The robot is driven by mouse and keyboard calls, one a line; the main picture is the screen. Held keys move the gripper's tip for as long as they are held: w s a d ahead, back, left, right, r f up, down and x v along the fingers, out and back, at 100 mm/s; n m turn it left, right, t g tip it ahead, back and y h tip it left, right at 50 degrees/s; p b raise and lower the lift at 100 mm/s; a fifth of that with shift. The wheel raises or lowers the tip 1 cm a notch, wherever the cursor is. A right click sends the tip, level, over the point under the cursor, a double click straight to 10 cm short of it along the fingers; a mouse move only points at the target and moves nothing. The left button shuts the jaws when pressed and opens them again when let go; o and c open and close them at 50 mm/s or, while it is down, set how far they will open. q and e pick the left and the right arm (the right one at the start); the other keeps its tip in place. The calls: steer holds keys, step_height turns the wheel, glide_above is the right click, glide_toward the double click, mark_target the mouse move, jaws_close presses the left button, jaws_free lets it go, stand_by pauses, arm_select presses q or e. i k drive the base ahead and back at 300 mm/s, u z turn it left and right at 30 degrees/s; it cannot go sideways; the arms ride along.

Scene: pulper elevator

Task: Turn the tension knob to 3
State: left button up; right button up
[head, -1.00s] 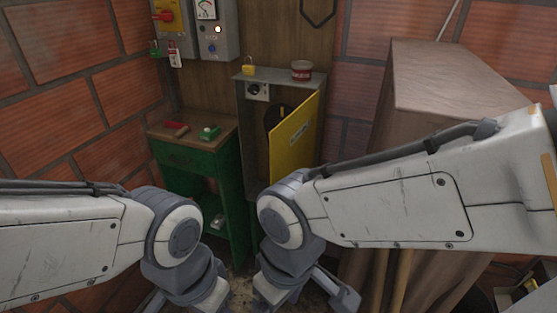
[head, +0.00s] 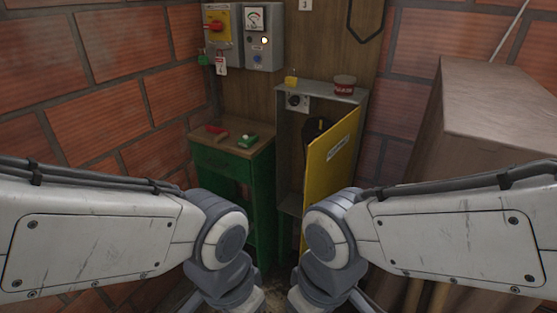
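An open grey cabinet (head: 282,160) stands against the back wall, its yellow door (head: 331,168) swung out to the right. Inside is a dark round part (head: 313,131) with a small yellow mark, partly hidden by the door. A small black round fitting on a light plate (head: 298,102) sits in the cabinet's upper left. I cannot tell which is the tension knob, and no scale numbers are readable there. Both my arms come in low from the sides, well in front of the cabinet. Neither gripper's fingertips show.
A green workbench (head: 235,165) stands left of the cabinet, with a red-handled tool and a green item on top. Above hang a red-and-yellow switch box (head: 222,40) and a gauge box (head: 263,52) with a lit lamp. A large covered box (head: 490,110) fills the right side.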

mark_target(294, 100)
steer(key=u, duration=0.05)
steer(key=k, duration=0.6)
steer(key=u, duration=0.7)
steer(key=i, duration=1.95)
steer(key=z, duration=0.5)
